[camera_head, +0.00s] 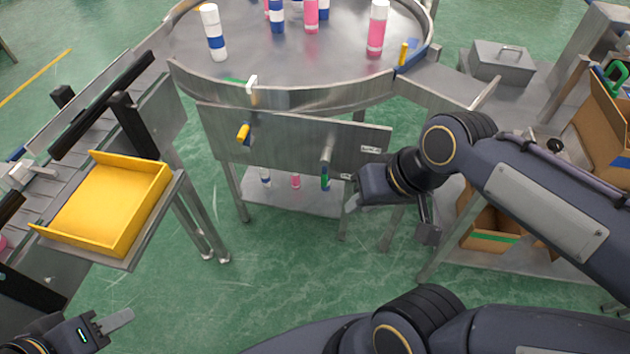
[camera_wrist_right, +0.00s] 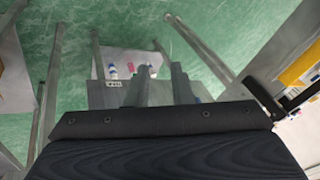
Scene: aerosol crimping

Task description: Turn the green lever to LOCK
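The green lever (camera_head: 325,181) hangs from a grey pivot on the metal front panel (camera_head: 290,140) below the round table. Its green grip points down. Small labels sit on the panel right of it; their text is too small to read. My right gripper (camera_head: 350,198) is just to the right of the lever, apart from it in the head view. In the right wrist view its two grey fingers (camera_wrist_right: 162,88) stand apart with a gap between them; the green grip does not show there. My left gripper (camera_head: 118,321) is low at the left, away from the panel; only one finger shows clearly.
A yellow lever (camera_head: 243,133) sits left on the same panel. White-blue and pink cans stand on the round table (camera_head: 330,60). A yellow tray (camera_head: 110,205) is at left. Cardboard boxes (camera_head: 490,228) and a metal box (camera_head: 500,60) are at right. Floor before the panel is clear.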

